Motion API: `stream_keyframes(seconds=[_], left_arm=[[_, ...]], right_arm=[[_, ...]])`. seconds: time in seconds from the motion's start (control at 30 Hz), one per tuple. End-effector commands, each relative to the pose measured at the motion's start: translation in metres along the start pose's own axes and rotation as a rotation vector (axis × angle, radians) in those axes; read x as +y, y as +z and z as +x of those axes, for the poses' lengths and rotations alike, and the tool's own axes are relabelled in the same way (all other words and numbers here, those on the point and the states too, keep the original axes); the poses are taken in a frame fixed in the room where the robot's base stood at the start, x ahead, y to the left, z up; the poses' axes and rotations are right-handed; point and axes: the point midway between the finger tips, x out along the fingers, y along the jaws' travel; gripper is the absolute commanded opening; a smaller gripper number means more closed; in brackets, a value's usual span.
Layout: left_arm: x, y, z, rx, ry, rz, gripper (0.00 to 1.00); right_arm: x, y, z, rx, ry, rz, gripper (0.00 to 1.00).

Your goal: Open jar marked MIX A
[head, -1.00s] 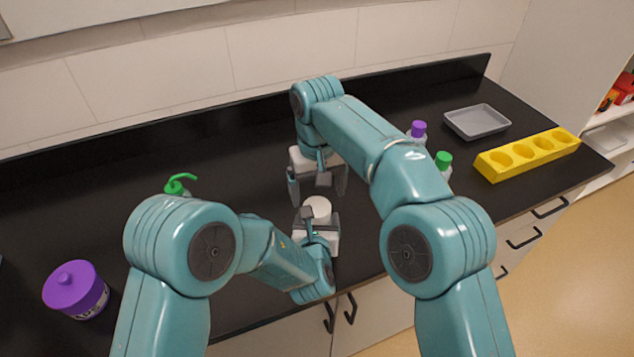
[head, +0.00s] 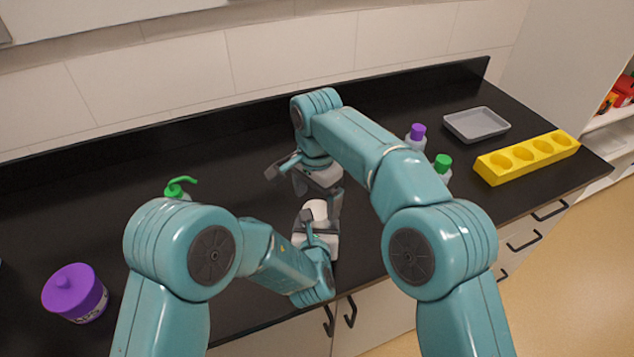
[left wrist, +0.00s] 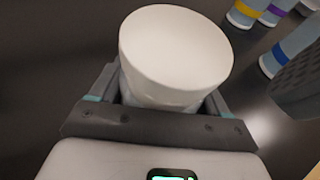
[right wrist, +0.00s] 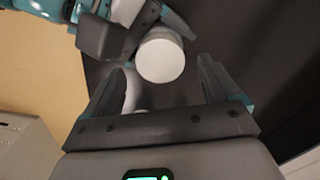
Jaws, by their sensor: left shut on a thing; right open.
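A jar with a white lid (head: 316,209) stands at the middle front of the counter, and its lid fills the upper middle of the left wrist view (left wrist: 175,48). My left gripper (head: 318,226) is shut around the jar's body below the lid. My right gripper (head: 303,189) is open and empty just above and behind the lid, turned at an angle. In the right wrist view the lid (right wrist: 160,60) lies beyond the open fingers, apart from both. The lid sits on the jar. The jar's label is hidden, so I cannot read its marking.
A purple-lidded jar (head: 75,292) stands at the left front, its label only partly visible. A green pump bottle (head: 179,188) is behind my left arm. Purple-capped (head: 417,134) and green-capped (head: 442,164) bottles, a grey tray (head: 477,123) and a yellow rack (head: 526,157) are on the right.

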Motion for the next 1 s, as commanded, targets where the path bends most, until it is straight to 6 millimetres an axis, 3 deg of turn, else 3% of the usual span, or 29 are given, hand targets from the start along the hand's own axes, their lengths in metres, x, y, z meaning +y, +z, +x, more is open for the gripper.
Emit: stream_keyframes(seconds=[0.2,0.5,0.57,0.7,0.9,1.0], left_arm=[[0.000,0.000,0.000,0.001,0.000,0.000,0.00],[0.000,0.000,0.000,0.001,0.000,0.000,0.00],[0.000,0.000,0.000,0.001,0.000,0.000,0.00],[0.000,0.000,0.000,0.001,0.000,0.000,0.00],[0.000,0.000,0.000,0.001,0.000,0.000,0.00],[0.000,0.000,0.000,0.001,0.000,0.000,0.00]], right_arm=[[0.000,0.000,0.023,0.000,0.001,-0.001,0.90],[0.000,0.000,0.026,0.000,0.000,-0.001,0.90],[0.000,0.000,0.026,0.000,0.000,-0.001,0.73],[0.000,0.000,0.026,0.000,0.000,-0.001,0.28],[0.000,0.000,0.026,0.000,0.000,-0.017,0.27],[0.000,0.000,0.026,0.000,0.000,-0.132,0.27]])
